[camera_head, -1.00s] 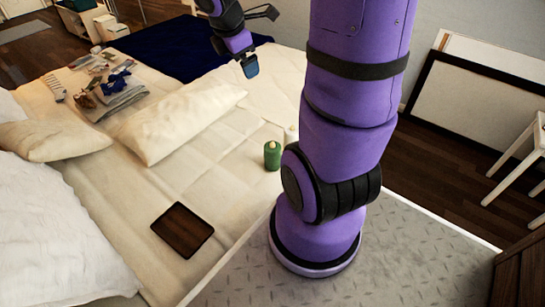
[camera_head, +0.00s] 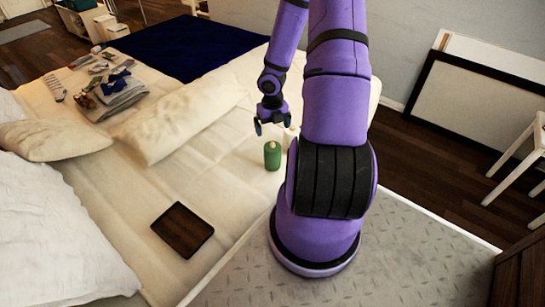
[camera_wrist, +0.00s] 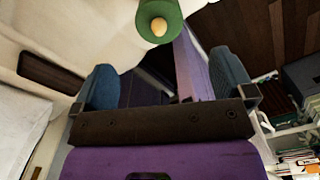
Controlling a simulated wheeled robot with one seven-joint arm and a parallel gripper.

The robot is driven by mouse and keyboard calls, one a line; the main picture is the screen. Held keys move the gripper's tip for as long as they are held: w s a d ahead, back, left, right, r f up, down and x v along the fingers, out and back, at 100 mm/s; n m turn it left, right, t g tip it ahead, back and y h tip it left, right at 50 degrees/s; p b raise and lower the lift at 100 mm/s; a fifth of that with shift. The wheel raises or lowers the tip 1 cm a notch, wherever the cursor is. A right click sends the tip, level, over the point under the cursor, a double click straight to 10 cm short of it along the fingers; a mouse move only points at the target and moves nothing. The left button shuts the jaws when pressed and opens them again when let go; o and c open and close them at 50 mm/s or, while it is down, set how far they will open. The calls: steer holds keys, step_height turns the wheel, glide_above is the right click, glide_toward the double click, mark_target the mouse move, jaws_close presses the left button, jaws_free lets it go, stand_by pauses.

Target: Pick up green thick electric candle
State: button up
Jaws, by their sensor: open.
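The green thick candle (camera_head: 272,156) stands upright on the bed, beside my arm's base. In the wrist view the green candle (camera_wrist: 160,18) shows at the top, cut by the frame's edge, with its pale tip facing the camera. My gripper (camera_head: 271,125) is open and empty, just above and behind the candle in the head view. In the wrist view its two blue-grey fingers (camera_wrist: 166,82) are spread apart, and the candle lies beyond them, not between them. A white candle-like thing (camera_head: 290,136) stands right of the green one, partly hidden by my arm.
A dark brown tablet-like board (camera_head: 182,230) lies on the bed at front left. A long cream pillow (camera_head: 180,120) lies behind and left of the candle. Folded clothes (camera_head: 117,92) lie at the far left. The bed (camera_head: 215,185) is bare left of the candle.

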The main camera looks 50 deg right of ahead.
mark_target(273, 146)
steer(key=shift+s+f, duration=0.1)
steer(key=shift+f, duration=5.6)
steer(key=shift+c, duration=0.2)
steer(key=c, duration=1)
